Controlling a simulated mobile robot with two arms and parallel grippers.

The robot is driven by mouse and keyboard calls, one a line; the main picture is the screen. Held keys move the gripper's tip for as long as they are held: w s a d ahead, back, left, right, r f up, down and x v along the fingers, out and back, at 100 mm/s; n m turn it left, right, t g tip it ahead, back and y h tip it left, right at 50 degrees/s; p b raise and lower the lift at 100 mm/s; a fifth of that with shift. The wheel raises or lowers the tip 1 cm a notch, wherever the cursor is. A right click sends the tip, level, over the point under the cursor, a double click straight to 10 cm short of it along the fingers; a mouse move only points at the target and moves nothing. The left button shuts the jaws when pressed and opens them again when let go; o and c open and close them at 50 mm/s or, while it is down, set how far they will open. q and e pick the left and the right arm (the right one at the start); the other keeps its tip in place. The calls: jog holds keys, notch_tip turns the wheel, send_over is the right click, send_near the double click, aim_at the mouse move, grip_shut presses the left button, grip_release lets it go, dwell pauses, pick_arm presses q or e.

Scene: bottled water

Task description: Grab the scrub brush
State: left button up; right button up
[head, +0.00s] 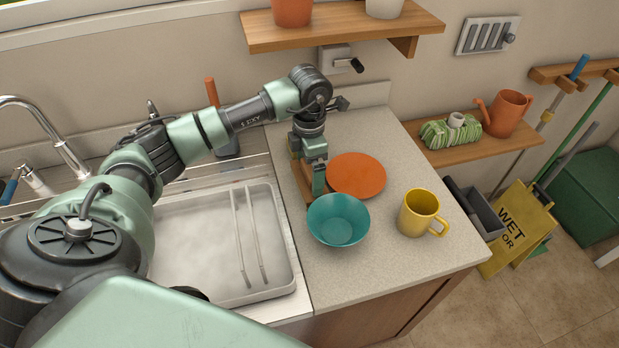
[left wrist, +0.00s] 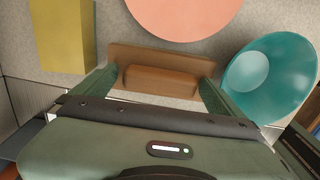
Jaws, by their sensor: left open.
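The scrub brush, a brown wooden block with a raised grip, lies on the counter in the left wrist view (left wrist: 160,78). In the head view only a strip of brown wood (head: 304,184) shows beside my left gripper (head: 316,172). My left gripper is open and points down over the brush. In the left wrist view its green fingers (left wrist: 157,88) stand on either side of the brush's raised grip. I cannot tell whether they touch it. My right gripper is not in view.
An orange plate (head: 357,175), a teal bowl (head: 338,222) and a yellow mug (head: 418,212) stand close by on the counter. A yellow block (left wrist: 62,35) is near the brush. The sink (head: 205,240) lies to the left. A wooden shelf (head: 340,30) hangs above.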

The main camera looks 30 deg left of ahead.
pick_arm(q)
jog(key=c, duration=1.3)
jog(key=shift+c, duration=0.8)
jog(key=shift+r, duration=0.1)
